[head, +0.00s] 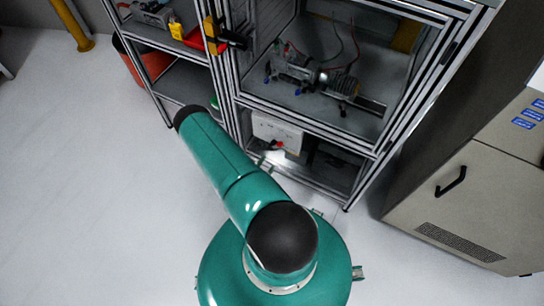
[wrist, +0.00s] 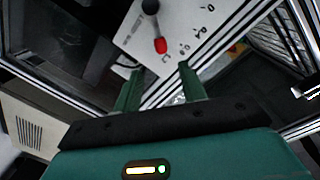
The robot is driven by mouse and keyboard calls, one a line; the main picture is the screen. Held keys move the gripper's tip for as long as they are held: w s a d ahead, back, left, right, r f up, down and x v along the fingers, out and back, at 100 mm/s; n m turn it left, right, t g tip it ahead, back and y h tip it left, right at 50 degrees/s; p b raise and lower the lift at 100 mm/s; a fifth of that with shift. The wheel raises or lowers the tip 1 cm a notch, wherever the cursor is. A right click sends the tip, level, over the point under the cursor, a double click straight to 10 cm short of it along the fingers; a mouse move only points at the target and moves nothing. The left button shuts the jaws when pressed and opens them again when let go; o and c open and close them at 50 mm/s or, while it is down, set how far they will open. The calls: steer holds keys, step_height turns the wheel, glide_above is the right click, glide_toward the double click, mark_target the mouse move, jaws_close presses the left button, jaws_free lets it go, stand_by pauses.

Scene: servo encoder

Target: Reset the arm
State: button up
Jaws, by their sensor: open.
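My gripper (wrist: 160,88) shows in the wrist view with its two green fingers apart and nothing between them. Beyond the fingertips is a white panel (wrist: 187,30) with small dark markings. On it is a lever with a dark round end (wrist: 150,7) and a red end (wrist: 160,46). The red end lies just beyond the gap between the fingers, and no contact shows. In the head view the white box (head: 277,131) with a red part sits low in the metal frame. My green arm reaches toward it, and my gripper is hidden there.
An aluminium-framed rig (head: 372,150) holds a servo assembly (head: 300,68) behind an open front. A grey cabinet (head: 470,205) stands at right. The white floor (head: 90,170) at left is clear.

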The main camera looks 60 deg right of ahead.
steer(key=shift+a, duration=0.75)
